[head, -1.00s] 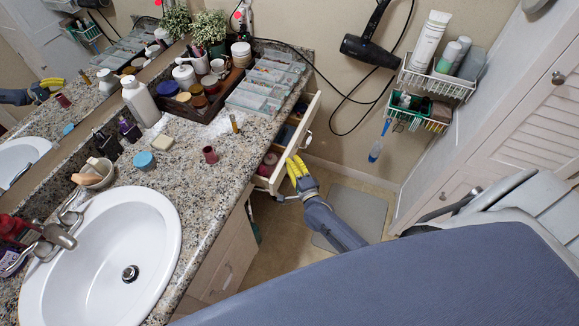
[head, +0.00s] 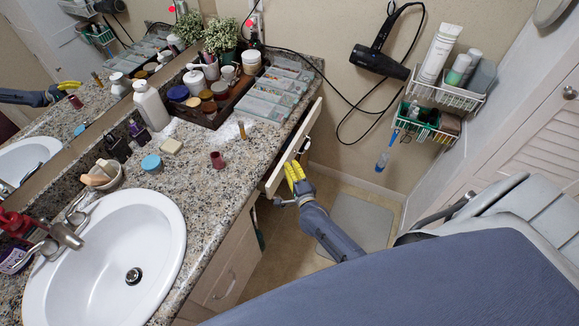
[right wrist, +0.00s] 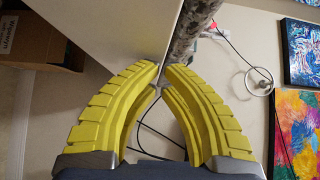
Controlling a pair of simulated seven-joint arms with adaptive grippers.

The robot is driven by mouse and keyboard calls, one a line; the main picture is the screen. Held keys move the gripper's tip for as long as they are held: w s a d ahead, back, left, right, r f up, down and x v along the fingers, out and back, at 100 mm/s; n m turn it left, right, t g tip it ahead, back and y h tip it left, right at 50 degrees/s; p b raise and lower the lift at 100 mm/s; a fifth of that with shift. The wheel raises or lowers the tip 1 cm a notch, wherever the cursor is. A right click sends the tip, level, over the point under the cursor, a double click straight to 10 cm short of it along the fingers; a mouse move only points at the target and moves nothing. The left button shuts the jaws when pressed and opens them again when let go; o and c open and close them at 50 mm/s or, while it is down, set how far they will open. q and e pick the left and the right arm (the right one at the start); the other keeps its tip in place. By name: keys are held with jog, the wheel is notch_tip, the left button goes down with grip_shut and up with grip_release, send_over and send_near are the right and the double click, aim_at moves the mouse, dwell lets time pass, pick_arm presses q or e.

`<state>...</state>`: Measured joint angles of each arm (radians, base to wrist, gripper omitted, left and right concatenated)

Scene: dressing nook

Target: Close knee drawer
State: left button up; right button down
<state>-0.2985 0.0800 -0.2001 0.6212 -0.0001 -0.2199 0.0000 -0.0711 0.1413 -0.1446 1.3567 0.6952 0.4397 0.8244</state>
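The knee drawer's pale front panel (head: 288,160) runs along the counter's right edge in the head view. In the right wrist view the panel (right wrist: 112,30) fills the upper left. My right gripper (head: 294,172) has yellow fingers and is at the outer face of the panel, close to its handle. In the right wrist view its fingertips (right wrist: 161,70) come together with almost no gap; I see nothing gripped. Whether they touch the panel is unclear. My left gripper is not in view.
The granite counter (head: 205,185) carries a sink (head: 110,255), bottles and a tray of jars. A hair dryer (head: 382,55) and a wire basket (head: 445,90) hang on the wall at right. The floor by a grey mat (head: 362,222) is clear.

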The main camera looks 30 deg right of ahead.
jog(key=s+d, duration=0.1)
jog(key=s, duration=1.1)
send_near(296, 143)
jog(key=s+d, duration=0.4)
jog(key=s, duration=0.1)
jog(key=shift+w+a+f, duration=0.1)
jog(key=shift+w+a, duration=0.1)
jog(key=shift+w, duration=1.85)
jog(key=shift+w+a+r, duration=0.1)
jog(key=shift+w+a, duration=0.1)
jog(key=shift+w, duration=1.8)
jog(key=shift+w+a+f, duration=0.1)
jog(key=shift+w+a, duration=0.15)
jog(key=shift+w, duration=1.8)
jog(key=shift+w+a, duration=0.8)
jog(key=shift+w, duration=0.25)
jog(key=shift+s+d, duration=0.1)
jog(key=shift+s, duration=0.05)
